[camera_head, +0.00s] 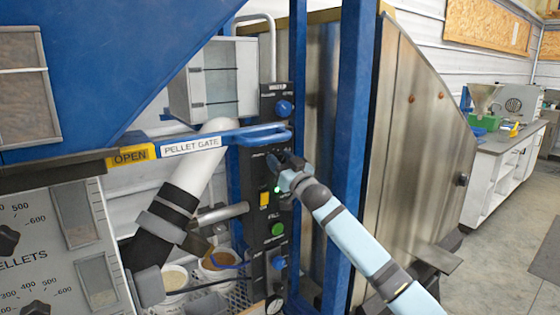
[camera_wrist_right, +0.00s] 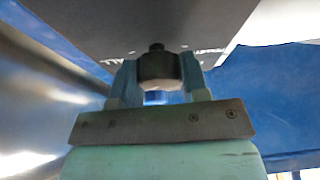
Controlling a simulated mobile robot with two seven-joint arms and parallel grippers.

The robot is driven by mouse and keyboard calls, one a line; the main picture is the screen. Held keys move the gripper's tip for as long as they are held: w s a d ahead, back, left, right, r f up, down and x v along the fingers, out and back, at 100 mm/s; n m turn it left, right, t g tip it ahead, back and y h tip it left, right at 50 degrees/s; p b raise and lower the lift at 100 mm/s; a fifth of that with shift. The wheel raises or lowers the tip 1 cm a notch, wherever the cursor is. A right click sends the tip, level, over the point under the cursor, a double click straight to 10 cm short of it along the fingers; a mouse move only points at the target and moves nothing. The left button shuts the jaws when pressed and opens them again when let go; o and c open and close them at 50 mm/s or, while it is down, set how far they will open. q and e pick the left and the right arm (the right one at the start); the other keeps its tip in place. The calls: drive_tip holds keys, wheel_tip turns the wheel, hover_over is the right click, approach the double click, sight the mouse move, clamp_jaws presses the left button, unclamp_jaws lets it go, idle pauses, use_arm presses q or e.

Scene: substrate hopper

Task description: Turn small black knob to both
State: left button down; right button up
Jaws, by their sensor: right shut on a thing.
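The dark control panel (camera_head: 257,215) stands upright near the middle of the head view. My right gripper (camera_head: 284,170) is at the middle of this panel, below the blue handle bar. In the right wrist view, my right gripper (camera_wrist_right: 158,82) is shut on the small black knob (camera_wrist_right: 158,66), with one blue finger on each side of it. The knob sits on the dark panel face (camera_wrist_right: 180,22). The gripper largely hides the knob and its labels in the head view, so its setting cannot be read. My left gripper is not in view.
The blue pellet gate bar (camera_head: 235,137) crosses just above my right gripper. A blue knob (camera_head: 284,108), a yellow switch (camera_head: 264,198) and a green button (camera_head: 278,229) are on the panel. A blue post (camera_head: 352,150) stands close to the right. Buckets (camera_head: 175,278) are low left.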

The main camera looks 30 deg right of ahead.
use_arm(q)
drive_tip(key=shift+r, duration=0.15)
